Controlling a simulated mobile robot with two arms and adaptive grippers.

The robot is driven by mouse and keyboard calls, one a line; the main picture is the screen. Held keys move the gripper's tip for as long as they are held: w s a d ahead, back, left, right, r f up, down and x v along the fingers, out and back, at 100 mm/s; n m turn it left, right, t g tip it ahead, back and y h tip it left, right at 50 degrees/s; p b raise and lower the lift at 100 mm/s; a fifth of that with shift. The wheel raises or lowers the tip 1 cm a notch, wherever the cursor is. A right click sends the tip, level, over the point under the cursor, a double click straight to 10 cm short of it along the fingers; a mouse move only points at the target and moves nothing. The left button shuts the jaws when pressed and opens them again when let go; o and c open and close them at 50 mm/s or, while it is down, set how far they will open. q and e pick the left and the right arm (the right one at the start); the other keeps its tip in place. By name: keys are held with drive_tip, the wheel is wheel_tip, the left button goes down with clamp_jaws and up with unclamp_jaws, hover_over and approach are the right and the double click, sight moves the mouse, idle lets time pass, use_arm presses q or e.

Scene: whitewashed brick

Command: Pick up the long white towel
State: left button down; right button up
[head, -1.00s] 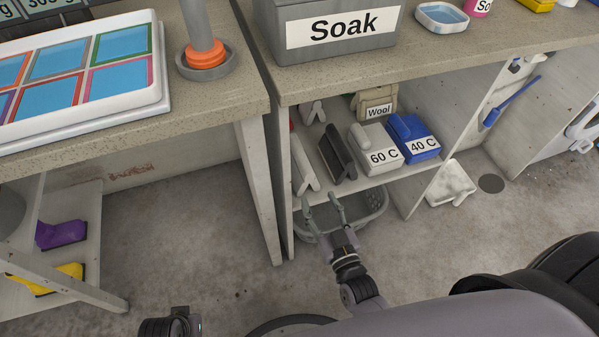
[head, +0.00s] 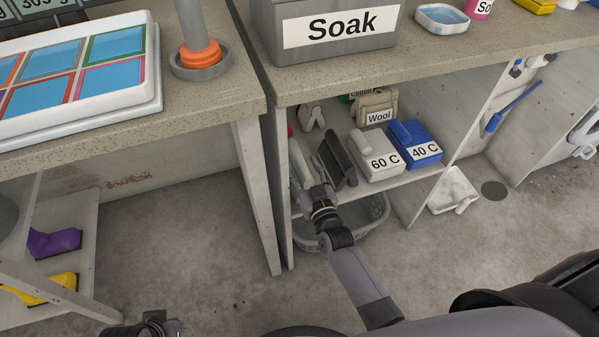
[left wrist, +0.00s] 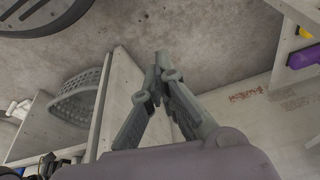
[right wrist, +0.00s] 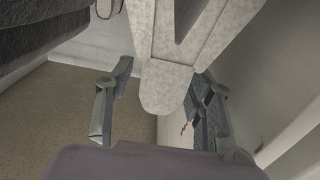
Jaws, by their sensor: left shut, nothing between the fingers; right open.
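The long white towel (head: 300,158) lies on the shelf under the counter, at its left end beside a dark grey folded item (head: 338,156). My right gripper (head: 309,176) reaches in at the shelf's front edge, over the towel's near end, and partly hides it. My left gripper (left wrist: 160,75) is shut and empty in the left wrist view, low and clear of the shelf.
A smaller white item (head: 311,117) stands behind. The 60 C box (head: 376,158) and 40 C box (head: 415,145) are to the right. A grey basket (head: 372,222) is below the shelf. The side panel (head: 277,180) is close on the left. Open floor (head: 185,240) lies further left.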

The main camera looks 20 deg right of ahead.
sight(299, 157)
drive_tip(key=shift+w+f+b, duration=0.2)
drive_tip(key=shift+w+b, duration=0.2)
drive_tip(key=shift+w, duration=1.4)
use_arm(q)
drive_tip(key=v, duration=0.4)
use_arm(e)
clamp_jaws()
drive_tip(key=shift+r, duration=0.1)
